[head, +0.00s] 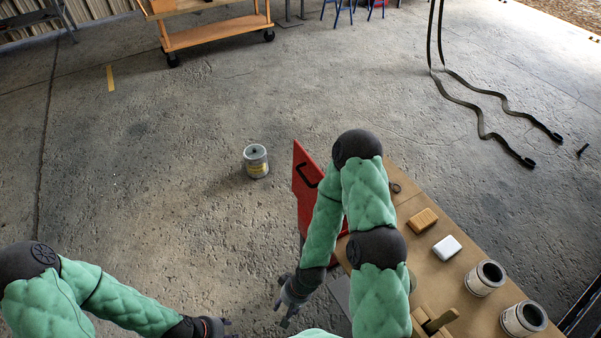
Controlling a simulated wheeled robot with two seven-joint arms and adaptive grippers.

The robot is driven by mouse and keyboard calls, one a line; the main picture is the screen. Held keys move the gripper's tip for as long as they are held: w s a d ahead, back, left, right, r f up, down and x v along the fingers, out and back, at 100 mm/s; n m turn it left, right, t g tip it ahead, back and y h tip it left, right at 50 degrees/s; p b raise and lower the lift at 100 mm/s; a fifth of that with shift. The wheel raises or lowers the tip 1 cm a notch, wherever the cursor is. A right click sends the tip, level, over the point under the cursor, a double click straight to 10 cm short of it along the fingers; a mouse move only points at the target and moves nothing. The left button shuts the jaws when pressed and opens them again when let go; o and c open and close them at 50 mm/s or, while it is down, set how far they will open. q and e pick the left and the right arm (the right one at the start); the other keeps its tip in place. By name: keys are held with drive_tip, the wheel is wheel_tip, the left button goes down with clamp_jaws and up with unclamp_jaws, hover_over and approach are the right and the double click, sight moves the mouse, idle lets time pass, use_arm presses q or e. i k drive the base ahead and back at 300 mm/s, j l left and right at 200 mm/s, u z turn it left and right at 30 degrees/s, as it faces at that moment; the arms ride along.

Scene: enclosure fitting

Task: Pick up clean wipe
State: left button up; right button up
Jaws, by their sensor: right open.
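A white folded pad (447,247), which looks like the clean wipe, lies on the brown workbench (440,285). An orange-tan block (422,220) lies just behind it on the bench. My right gripper (283,312) is open and empty, left of the bench over the floor, well apart from the pad. My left gripper (228,328) is at the bottom edge, partly cut off, and its jaws are not clear. My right arm hides part of the bench.
Two open cans (485,278) (523,319) stand on the bench's right side. A wooden piece (441,320) is near the front. A red panel (307,185) with a black handle stands at the bench's left end. A paint can (256,161) and black straps (480,115) are on the floor.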

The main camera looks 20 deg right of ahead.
sight(448, 247)
drive_tip(key=j+z, duration=0.1)
drive_tip(key=z, duration=0.35)
drive_tip(key=k+z, duration=0.1)
drive_tip(key=z, duration=0.85)
drive_tip(key=k+z, duration=0.15)
drive_tip(key=z, duration=0.8)
drive_tip(key=k, duration=0.05)
